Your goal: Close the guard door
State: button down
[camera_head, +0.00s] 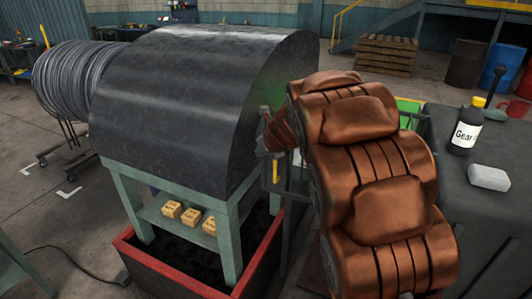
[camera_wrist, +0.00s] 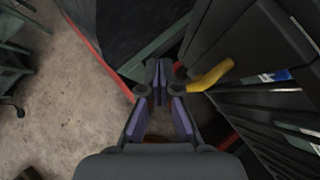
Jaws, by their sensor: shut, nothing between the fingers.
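The yellow handle (camera_wrist: 211,75) shows in the wrist view, just right of my gripper (camera_wrist: 158,76). It is fixed to a dark panel (camera_wrist: 245,45) that looks like the guard door. My fingertips are together and empty, left of the handle and apart from it as far as I can tell. In the head view the yellow handle (camera_head: 276,172) shows below my wrist, at the right of the big dark curved hood (camera_head: 185,85). My copper-coloured arm hides most of the door there, so how far it stands open is unclear. My fingers are not clear in the head view.
The hood stands on a green frame (camera_head: 231,240) over a red-edged tray (camera_head: 180,285), with yellow boxes (camera_head: 190,216) on its shelf. A wire coil (camera_head: 70,80) is at left. A dark bench (camera_head: 490,150) with a bottle (camera_head: 466,130) stands close at right.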

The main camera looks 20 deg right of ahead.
jog(key=s+a+r+b, duration=0.1)
jog(key=s+a+r, duration=0.2)
jog(key=r, duration=0.2)
jog(key=shift+s+a, duration=0.25)
jog(key=shift+s, duration=0.15)
jog(key=s+a+f+n+g+y, duration=0.1)
jog(key=s+a+f+n+g, duration=0.25)
jog(key=s+n, duration=0.55)
jog(key=s+a+f+n+g, duration=0.2)
jog(key=s+a+n, duration=0.2)
jog(key=s+n, duration=0.6)
jog(key=s+d+f+n+g+h, duration=0.1)
jog(key=s+f+n+g, duration=0.1)
jog(key=s+n, duration=0.6)
jog(key=s+d+f+n+g, duration=0.1)
jog(key=s+n, duration=0.7)
jog(key=s, duration=0.9)
jog(key=shift+f+g+h, duration=0.4)
jog(key=shift+f+g, duration=0.4)
jog(key=shift+g, duration=0.35)
jog(key=shift+a, duration=0.1)
